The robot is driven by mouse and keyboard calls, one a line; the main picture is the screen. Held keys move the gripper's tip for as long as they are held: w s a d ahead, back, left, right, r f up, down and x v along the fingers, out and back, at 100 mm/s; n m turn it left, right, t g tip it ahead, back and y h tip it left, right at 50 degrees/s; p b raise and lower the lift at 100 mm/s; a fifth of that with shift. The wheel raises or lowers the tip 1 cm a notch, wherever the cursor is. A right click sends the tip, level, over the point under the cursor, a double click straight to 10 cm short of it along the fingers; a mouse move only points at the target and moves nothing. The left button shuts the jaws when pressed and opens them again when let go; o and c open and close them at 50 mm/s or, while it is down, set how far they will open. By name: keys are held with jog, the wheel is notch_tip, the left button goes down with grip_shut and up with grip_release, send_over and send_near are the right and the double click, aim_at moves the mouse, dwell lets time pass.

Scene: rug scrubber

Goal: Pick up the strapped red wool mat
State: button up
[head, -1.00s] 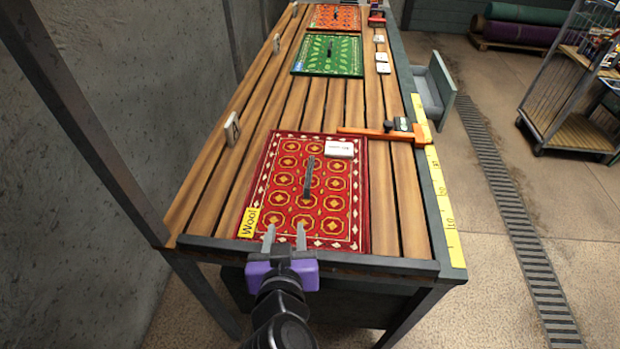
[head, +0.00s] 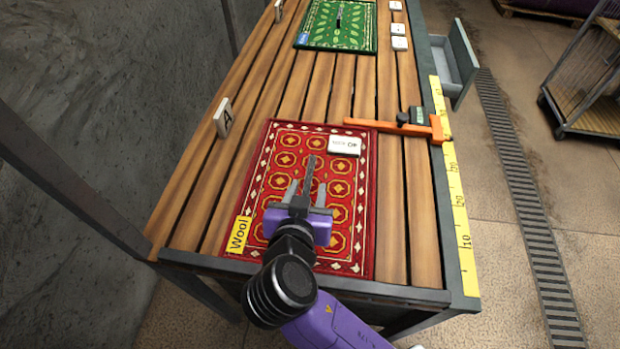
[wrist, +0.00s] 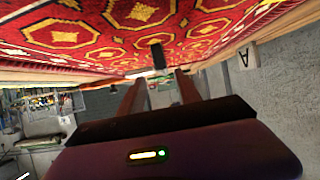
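The red wool mat (head: 270,190) lies flat at the near end of the slatted table, patterned with gold medallions and a white-diamond border. A yellow "Wool" tag (head: 239,234) is at its near left corner. A dark upright strap or handle (head: 309,172) stands at its middle; it also shows in the wrist view (wrist: 157,55). My gripper (head: 306,188) is over the near half of the mat, open, its two fingers pointing at the strap. In the wrist view the strap appears between and just beyond the fingertips (wrist: 158,80). Contact cannot be told.
A white card (head: 344,146) lies on the mat's far right. An orange measuring bar (head: 390,127) lies just beyond it, beside a yellow ruler (head: 456,200) on the right edge. An "A" marker (head: 223,118) stands at left. A green mat (head: 350,28) lies farther back.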

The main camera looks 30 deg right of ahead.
aim_at(308, 179)
jog(key=p+x, duration=0.1)
jog(key=x, duration=0.5)
jog(key=shift+w+a, duration=0.1)
jog(key=shift+w, duration=0.2)
grip_shut()
dwell(1.1)
